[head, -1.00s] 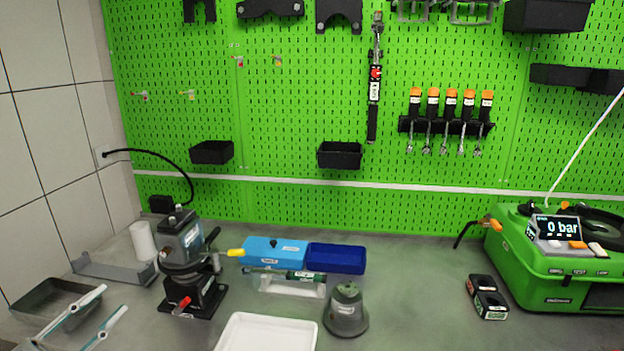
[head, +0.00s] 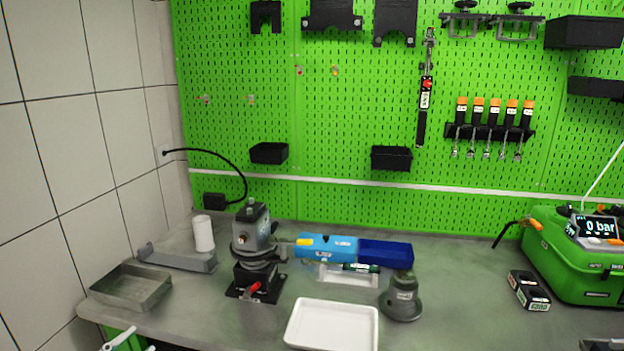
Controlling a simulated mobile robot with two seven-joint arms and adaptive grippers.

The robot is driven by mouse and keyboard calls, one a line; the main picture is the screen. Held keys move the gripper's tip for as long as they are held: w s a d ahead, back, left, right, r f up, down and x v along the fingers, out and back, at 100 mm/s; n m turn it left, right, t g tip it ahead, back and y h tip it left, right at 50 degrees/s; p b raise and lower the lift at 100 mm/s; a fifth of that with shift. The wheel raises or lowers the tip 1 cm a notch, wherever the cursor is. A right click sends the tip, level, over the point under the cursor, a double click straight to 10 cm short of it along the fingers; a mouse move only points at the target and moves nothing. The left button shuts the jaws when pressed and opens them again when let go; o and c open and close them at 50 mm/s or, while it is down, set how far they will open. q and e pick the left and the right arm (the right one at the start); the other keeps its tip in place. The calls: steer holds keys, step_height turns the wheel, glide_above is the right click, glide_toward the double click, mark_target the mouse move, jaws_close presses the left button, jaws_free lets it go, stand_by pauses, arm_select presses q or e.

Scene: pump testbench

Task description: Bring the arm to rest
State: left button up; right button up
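My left gripper (head: 136,339) shows only in part at the bottom left edge of the head view. Two pale fingertips stand apart with nothing seen between them; the rest is cut off by the frame. It is in front of the bench's left front edge, clear of the grey metal tray (head: 132,287). My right gripper is not in view.
On the bench stand a pump (head: 254,240) on a black base, a white tray (head: 331,324), a grey bell-shaped part (head: 402,298), blue boxes (head: 386,253) and a green test unit (head: 570,262). A tiled wall (head: 60,180) bounds the left.

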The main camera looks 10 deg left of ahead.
arm_select(q)
steer(key=s+d+f+n+g+y, duration=0.1)
steer(key=s+d+f+n+g, duration=0.15)
steer(key=f, duration=0.45)
steer(key=s+d+f+n+g+y, duration=0.15)
steer(key=d+f, duration=0.25)
steer(key=f, duration=0.4)
steer(key=s+d+f+n+g, duration=0.1)
steer(key=s+d+f+n, duration=0.1)
steer(key=s+d+f, duration=0.2)
steer(key=s+d+f+n+g, duration=0.1)
steer(key=s+d+f, duration=0.3)
steer(key=d+f, duration=0.4)
steer(key=d+g, duration=0.1)
steer(key=d, duration=0.1)
steer(key=shift+s+d+n, duration=0.3)
steer(key=shift+d+n, duration=0.05)
steer(key=shift+n, duration=0.05)
